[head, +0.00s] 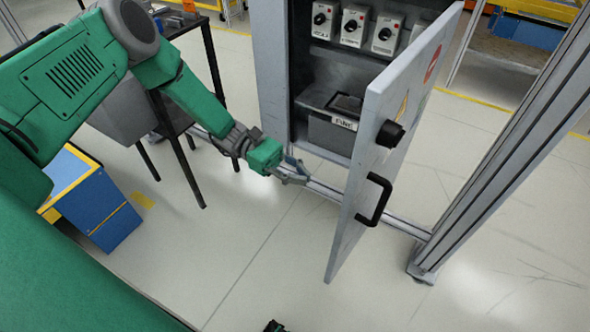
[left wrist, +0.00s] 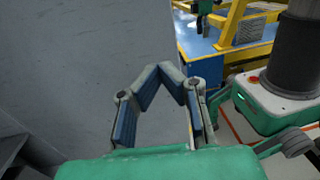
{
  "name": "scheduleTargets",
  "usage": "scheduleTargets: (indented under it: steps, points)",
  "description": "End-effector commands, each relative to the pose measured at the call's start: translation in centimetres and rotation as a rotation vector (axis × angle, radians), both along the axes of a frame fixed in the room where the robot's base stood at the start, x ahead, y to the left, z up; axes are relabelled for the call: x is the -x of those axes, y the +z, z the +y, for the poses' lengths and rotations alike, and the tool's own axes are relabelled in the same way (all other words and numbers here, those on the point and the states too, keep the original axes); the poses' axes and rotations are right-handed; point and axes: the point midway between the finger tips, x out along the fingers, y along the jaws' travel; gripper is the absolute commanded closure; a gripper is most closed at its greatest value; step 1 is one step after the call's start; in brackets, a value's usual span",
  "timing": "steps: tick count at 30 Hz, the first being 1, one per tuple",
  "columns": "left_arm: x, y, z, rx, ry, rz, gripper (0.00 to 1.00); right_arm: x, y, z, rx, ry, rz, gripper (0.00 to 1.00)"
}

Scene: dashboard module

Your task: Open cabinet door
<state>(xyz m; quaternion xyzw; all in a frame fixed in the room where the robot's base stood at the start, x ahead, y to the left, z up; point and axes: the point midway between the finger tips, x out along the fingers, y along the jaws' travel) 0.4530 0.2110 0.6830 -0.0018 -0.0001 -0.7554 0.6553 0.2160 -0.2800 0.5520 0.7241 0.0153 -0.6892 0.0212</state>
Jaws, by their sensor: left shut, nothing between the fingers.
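The grey cabinet (head: 272,60) stands at the back centre in the head view. Its door (head: 375,150) stands wide open, swung out toward me, with a black handle (head: 375,200) and a black round knob (head: 390,134) on its right-hand face. My left gripper (head: 300,172) is shut and empty, left of the door and in front of the cabinet opening, apart from the handle. In the left wrist view its fingers (left wrist: 170,75) meet before a large grey surface; contact with it is unclear. A small dark part of my right gripper (head: 273,326) shows at the bottom edge.
Inside the cabinet are switches (head: 354,25) and a grey bin (head: 330,132). A dark table (head: 185,75) stands left of it, and a blue and yellow unit (head: 95,200) is at far left. A metal post (head: 500,160) rises right of the door. The floor in front is clear.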

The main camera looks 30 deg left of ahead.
Motion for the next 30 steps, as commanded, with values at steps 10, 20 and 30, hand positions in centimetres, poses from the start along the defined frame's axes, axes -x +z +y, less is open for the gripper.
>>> scheduleTargets:
  steps: [10, 20, 30]
  points:
    - [1.0, 0.0, -6.9, 0.0, -0.003, 0.0, 1.0, 0.0, -0.6, 0.0, 0.0, 0.0, 0.0, 0.6]
    - [1.2, 0.0, -8.7, -0.001, 0.0, -0.002, 1.0, 0.0, -0.8, 0.0, 0.0, 0.0, 0.0, 0.6]
    - [1.2, -0.1, -9.4, 0.0, -0.002, -0.003, 1.0, 0.0, -0.9, 0.0, 0.0, 0.0, 0.0, 0.6]
